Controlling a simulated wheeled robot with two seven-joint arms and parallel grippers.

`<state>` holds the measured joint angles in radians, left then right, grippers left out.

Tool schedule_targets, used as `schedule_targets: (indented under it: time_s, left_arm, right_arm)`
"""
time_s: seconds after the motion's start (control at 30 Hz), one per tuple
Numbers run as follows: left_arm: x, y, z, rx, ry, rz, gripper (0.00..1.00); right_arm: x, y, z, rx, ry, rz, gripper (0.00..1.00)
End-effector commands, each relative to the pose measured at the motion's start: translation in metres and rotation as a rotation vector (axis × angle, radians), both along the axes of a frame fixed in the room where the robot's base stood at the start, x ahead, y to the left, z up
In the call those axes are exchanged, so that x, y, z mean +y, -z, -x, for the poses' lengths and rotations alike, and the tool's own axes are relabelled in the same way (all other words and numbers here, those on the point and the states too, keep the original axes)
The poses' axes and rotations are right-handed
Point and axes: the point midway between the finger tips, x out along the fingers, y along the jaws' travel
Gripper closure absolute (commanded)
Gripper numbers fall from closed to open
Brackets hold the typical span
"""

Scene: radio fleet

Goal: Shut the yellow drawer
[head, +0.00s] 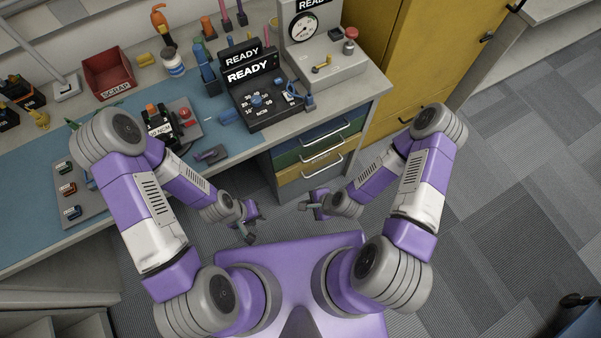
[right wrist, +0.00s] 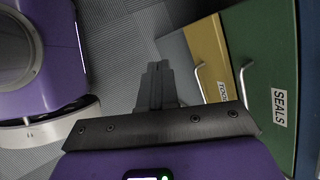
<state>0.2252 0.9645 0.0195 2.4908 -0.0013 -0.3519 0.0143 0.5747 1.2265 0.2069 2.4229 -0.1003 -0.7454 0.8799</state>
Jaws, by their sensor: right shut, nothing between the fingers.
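The yellow drawer (head: 312,171) is the lowest coloured front under the bench, below a green drawer (head: 300,152) and a blue one. It has a pale bar handle. How far it stands out is hard to tell. In the right wrist view, the yellow front (right wrist: 205,45) lies beside the green front (right wrist: 262,50), labelled SEALS. My right gripper (head: 305,206) is shut and empty, in front of the drawers and apart from them. Its closed fingers (right wrist: 158,82) show beside the yellow front. My left gripper (head: 247,226) is left of the right one, over the floor; its finger gap is unclear.
The bench top (head: 217,125) holds a black READY device (head: 262,98), a gauge station (head: 325,60), a red SCRAP bin (head: 108,72) and several tools. A tall yellow cabinet (head: 415,60) stands right of the bench. Carpeted floor (head: 490,190) is clear on the right.

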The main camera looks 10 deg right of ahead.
Motion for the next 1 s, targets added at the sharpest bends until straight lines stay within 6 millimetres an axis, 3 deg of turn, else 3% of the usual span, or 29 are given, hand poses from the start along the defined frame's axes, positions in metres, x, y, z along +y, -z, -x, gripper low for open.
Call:
schedule_targets:
  time_s: [0.1,0.2,0.4,0.67,1.0]
  left_arm:
    - [0.0,0.004,0.0,0.0,0.0,0.0,0.67]
    - [0.0,0.006,0.0,0.0,0.0,0.0,0.67]
    - [0.0,0.008,0.0,0.0,0.001,0.0,0.67]
    - [0.0,0.013,0.0,0.0,0.001,0.0,0.67]
    - [0.0,0.038,0.0,0.0,0.001,0.0,0.67]
  right_arm:
    - [-0.001,0.012,-0.014,0.063,0.407,-0.166,1.0]
    - [-0.005,0.016,-0.027,0.1,0.706,-0.306,1.0]
    - [-0.018,0.019,-0.044,0.141,1.098,-0.514,1.0]
    - [-0.02,0.03,-0.058,0.15,1.21,-0.581,1.0]
    - [-0.002,0.081,-0.104,0.149,1.204,-0.578,1.0]
